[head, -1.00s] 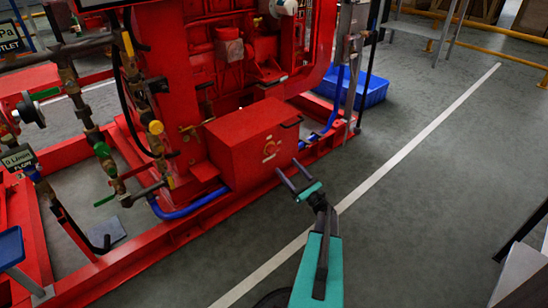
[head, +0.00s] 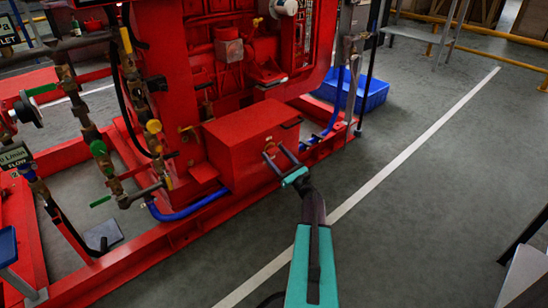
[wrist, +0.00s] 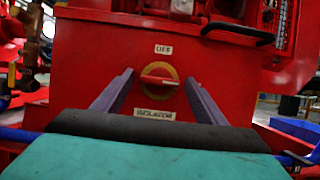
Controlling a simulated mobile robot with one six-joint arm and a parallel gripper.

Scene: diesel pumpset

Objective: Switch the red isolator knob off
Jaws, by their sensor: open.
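The red isolator knob (wrist: 160,80) sits on a yellow round plate on the front of a red box (head: 240,149). In the wrist view its bar lies roughly level. A label below the knob seems to read "isolator", and another label sits above it. My gripper (wrist: 158,82) is open, with one finger to the left of the knob and one to the right. Nothing is between the fingers but the view of the knob; contact cannot be told. In the head view my gripper (head: 275,150) reaches the box front and partly hides the knob.
A black handle (wrist: 238,31) sticks out at the box's upper right. A blue hose (head: 192,206) and the red frame rail (head: 160,245) run low by the box. Pipes with valves (head: 98,148) stand to the left.

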